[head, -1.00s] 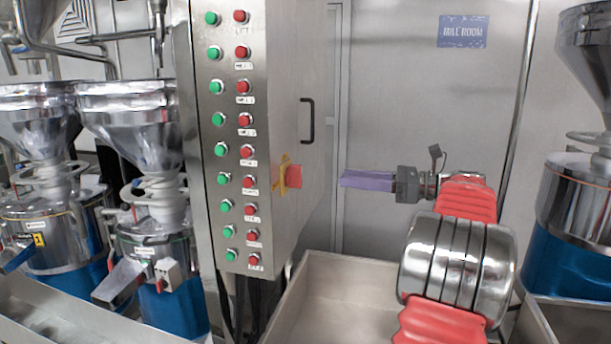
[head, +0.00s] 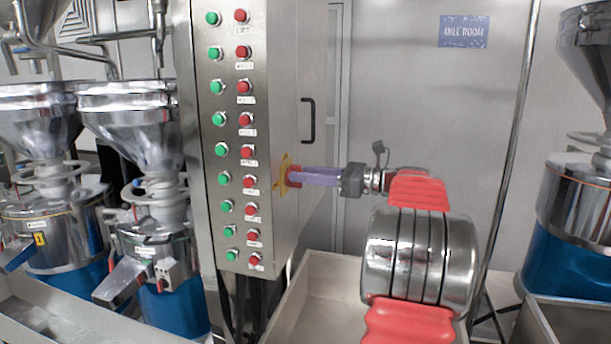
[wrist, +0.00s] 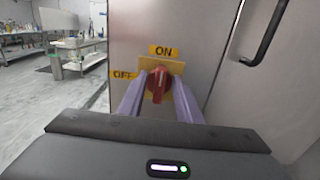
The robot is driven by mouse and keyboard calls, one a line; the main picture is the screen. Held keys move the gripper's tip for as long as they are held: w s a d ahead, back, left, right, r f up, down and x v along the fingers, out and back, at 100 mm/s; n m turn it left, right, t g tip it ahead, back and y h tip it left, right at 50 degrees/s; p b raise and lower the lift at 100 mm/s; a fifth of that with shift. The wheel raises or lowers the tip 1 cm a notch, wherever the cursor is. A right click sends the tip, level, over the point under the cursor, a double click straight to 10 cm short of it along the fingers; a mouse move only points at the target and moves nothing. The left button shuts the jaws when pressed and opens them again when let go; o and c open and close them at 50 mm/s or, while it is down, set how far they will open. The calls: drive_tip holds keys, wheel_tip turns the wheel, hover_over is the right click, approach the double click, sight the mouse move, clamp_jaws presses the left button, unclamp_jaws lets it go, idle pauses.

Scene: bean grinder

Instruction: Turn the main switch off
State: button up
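The main switch is a red rotary knob (wrist: 157,84) on a yellow plate (wrist: 148,93) on the side of the steel control cabinet (head: 300,60). In the wrist view the plate reads ON above and OFF to the left, and the knob's handle stands about upright, toward ON. In the head view the red knob (head: 293,176) is partly covered by my gripper's purple fingers (head: 318,176). The fingers are apart, one on each side of the knob, with their tips near the plate. I cannot tell whether they touch the knob.
Green and red push buttons (head: 230,145) line the cabinet's front. A black door handle (head: 307,120) is above the switch. A pale tray (head: 320,300) lies below my arm. Steel mills with blue bases (head: 160,310) stand at both sides.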

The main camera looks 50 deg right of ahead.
drive_tip(key=shift+c, duration=0.4)
clamp_jaws()
drive_tip(key=shift+n, duration=0.5)
drive_tip(key=n, duration=0.7)
drive_tip(key=a+f+n, duration=0.1)
drive_tip(key=n, duration=0.3)
drive_tip(key=shift+s+n, duration=0.3)
drive_tip(key=n, duration=0.5)
drive_tip(key=shift+a+f+n, duration=0.1)
drive_tip(key=shift+f+n, duration=0.2)
drive_tip(key=shift+f, duration=0.05)
